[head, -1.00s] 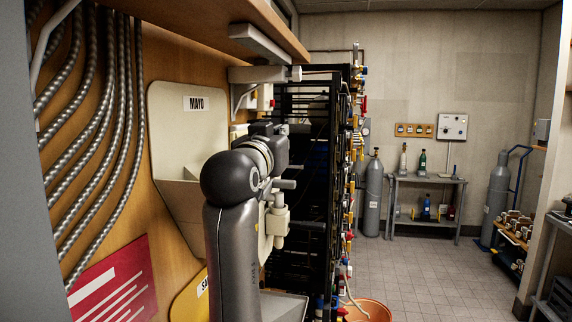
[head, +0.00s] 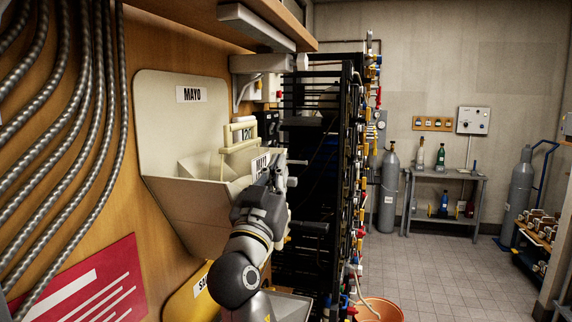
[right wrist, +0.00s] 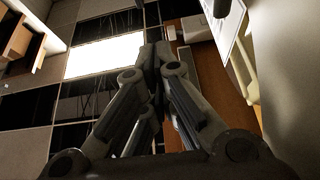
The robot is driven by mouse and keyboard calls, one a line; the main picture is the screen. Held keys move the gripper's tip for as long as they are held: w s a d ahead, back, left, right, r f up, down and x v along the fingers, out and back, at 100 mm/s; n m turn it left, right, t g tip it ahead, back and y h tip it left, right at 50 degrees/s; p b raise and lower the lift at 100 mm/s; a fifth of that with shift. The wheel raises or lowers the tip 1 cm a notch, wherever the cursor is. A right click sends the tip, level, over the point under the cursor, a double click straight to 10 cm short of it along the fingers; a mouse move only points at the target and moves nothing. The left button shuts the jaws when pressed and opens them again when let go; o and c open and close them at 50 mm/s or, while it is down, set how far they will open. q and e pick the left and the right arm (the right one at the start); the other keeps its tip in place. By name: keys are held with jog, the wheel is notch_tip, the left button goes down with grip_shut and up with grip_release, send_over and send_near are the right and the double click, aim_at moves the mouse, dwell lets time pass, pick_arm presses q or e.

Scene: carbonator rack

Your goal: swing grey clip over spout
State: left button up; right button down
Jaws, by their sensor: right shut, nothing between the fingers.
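My right gripper (head: 280,163) is in the middle of the head view, in front of the right edge of the cream MAYO bin (head: 190,200). Its fingers are shut and empty; they also show together in the right wrist view (right wrist: 156,58). A cream fixture with a handle-like frame (head: 239,136) stands just above and left of the gripper. Small grey parts (head: 294,181) show beside the fingers; I cannot tell whether they are the grey clip or part of my gripper. I cannot clearly make out the spout. My left gripper is not in view.
A black rack (head: 330,140) with coloured fittings stands right of the gripper. A wooden shelf (head: 240,20) overhangs above. Ribbed hoses (head: 85,130) hang at the left. An orange bucket (head: 385,310) stands on the floor, which is open to the right.

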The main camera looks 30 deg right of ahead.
jog(key=w+d+p, duration=0.3)
jog(key=d, duration=0.1)
jog(key=shift+w+f+p, duration=0.15)
jog(key=shift+f+p, duration=0.1)
jog(key=shift+p, duration=0.05)
jog(key=shift+f, duration=0.55)
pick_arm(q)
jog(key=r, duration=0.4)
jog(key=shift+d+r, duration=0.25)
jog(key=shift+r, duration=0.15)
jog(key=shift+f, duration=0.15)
pick_arm(e)
jog(key=shift+f, duration=0.1)
jog(key=f+b, duration=0.1)
jog(key=b, duration=0.4)
jog(key=shift+w+d+f, duration=0.1)
jog(key=shift+d+f, duration=0.05)
jog(key=shift+f, duration=0.2)
pick_arm(q)
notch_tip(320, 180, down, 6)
jog(key=b, duration=0.1)
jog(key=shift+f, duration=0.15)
